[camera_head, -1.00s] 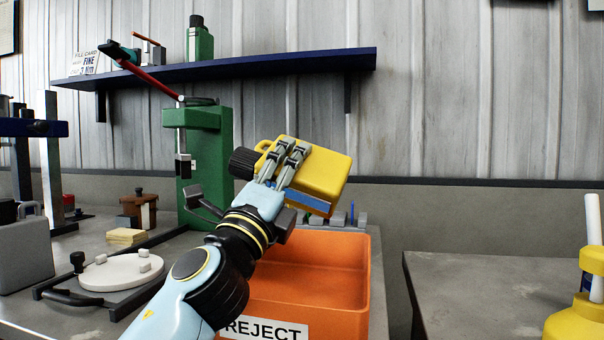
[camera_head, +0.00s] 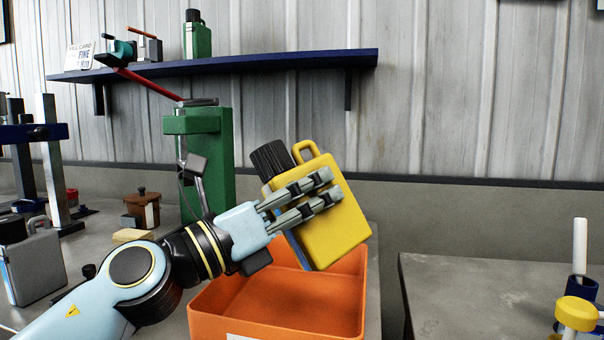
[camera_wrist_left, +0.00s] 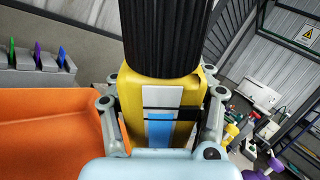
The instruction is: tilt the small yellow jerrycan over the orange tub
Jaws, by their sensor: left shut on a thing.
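The small yellow jerrycan (camera_head: 345,230) has a black ribbed cap (camera_head: 271,160) and a yellow handle at its top. My left gripper (camera_head: 322,190) is shut on the jerrycan, its fingers across the can's side. The can is held above the orange tub (camera_head: 272,300) and leans with its cap toward the upper left. In the left wrist view the jerrycan (camera_wrist_left: 185,95) sits between the fingers, its cap close to the camera, with a blue and white label on its face. The orange tub (camera_wrist_left: 50,130) shows at left there. My right gripper is out of view.
A green press (camera_head: 208,150) stands behind my left arm. A dark blue shelf (camera_head: 260,65) with a green bottle (camera_head: 197,38) is on the wall. A grey jerrycan (camera_head: 35,262) stands at left. The bench at right (camera_head: 470,290) is mostly clear, with a yellow-topped item (camera_head: 576,312) at its edge.

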